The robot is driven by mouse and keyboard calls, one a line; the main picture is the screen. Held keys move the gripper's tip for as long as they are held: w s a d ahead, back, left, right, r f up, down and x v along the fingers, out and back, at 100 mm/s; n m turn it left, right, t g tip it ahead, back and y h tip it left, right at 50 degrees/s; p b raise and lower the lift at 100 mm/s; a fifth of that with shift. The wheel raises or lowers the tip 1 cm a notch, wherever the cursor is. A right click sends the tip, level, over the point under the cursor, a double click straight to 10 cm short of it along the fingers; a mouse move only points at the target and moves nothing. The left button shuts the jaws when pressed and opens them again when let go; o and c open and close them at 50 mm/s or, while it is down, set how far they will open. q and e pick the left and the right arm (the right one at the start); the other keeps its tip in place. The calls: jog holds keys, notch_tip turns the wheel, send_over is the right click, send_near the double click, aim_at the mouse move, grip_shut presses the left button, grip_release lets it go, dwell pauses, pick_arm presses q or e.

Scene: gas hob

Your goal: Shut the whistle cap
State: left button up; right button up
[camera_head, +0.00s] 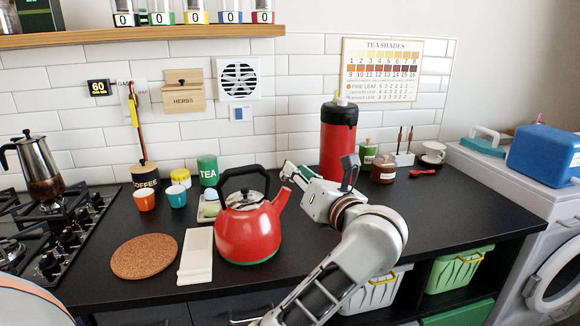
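The red kettle (250,232) stands upright on the dark worktop, with a black handle and a metal lid. Its spout (276,203) points up and to the right. I cannot make out the whistle cap at the spout tip, nor whether it is open or shut; it is small and close to my gripper.
A cork mat (144,257) and a white spoon rest (196,256) lie left of the kettle. A red flask (338,143) stands behind my gripper. Cups, a tea tin (208,171) and a gas hob (58,228) are farther left. The worktop at right is mostly clear.

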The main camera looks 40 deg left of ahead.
pick_arm(q)
jog(key=b+x, duration=0.1)
jog(key=x, duration=0.5)
jog(key=shift+w+a, duration=0.1)
jog(key=shift+a, duration=0.25)
grip_shut()
